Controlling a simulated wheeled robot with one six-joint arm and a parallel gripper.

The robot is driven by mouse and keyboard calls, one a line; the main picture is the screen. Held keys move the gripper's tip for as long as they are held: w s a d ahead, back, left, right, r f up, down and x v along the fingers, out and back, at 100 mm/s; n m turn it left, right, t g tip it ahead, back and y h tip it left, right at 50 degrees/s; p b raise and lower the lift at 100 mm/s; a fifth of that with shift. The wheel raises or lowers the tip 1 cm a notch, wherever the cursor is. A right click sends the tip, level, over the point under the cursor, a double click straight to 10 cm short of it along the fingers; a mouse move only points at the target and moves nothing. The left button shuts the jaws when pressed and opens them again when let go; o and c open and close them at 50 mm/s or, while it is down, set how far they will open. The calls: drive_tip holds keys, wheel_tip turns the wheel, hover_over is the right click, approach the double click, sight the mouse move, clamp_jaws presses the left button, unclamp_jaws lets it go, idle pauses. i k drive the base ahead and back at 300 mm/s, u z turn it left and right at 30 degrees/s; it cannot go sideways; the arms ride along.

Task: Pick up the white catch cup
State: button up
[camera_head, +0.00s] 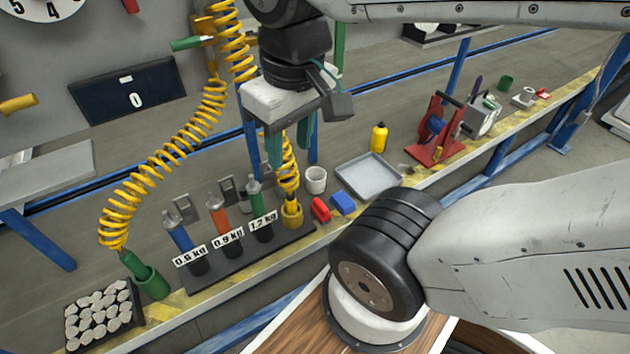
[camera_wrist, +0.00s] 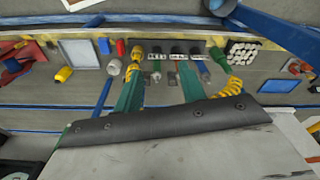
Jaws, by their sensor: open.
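The white catch cup (camera_head: 316,180) stands upright on the bench, between the yellow holder and the grey tray. It also shows in the wrist view (camera_wrist: 115,67), left of my fingers. My gripper (camera_head: 289,152) has green fingers; they are apart with nothing held between them. In the head view it hangs above the bench, up and to the left of the cup. In the wrist view my gripper (camera_wrist: 161,72) has both fingers pointing toward the row of bottles, and the cup lies outside them.
A yellow holder (camera_head: 292,215) with a coiled yellow hose stands close left of the cup. A red block (camera_head: 320,209) and a blue block (camera_head: 343,203) lie in front. The grey tray (camera_head: 369,177) is to the right. Labelled bottles (camera_head: 220,222) stand in a rack at left.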

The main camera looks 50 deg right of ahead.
sight(316, 177)
drive_tip(key=u, duration=1.05)
drive_tip(key=k, duration=0.7)
drive_tip(key=z, duration=1.05)
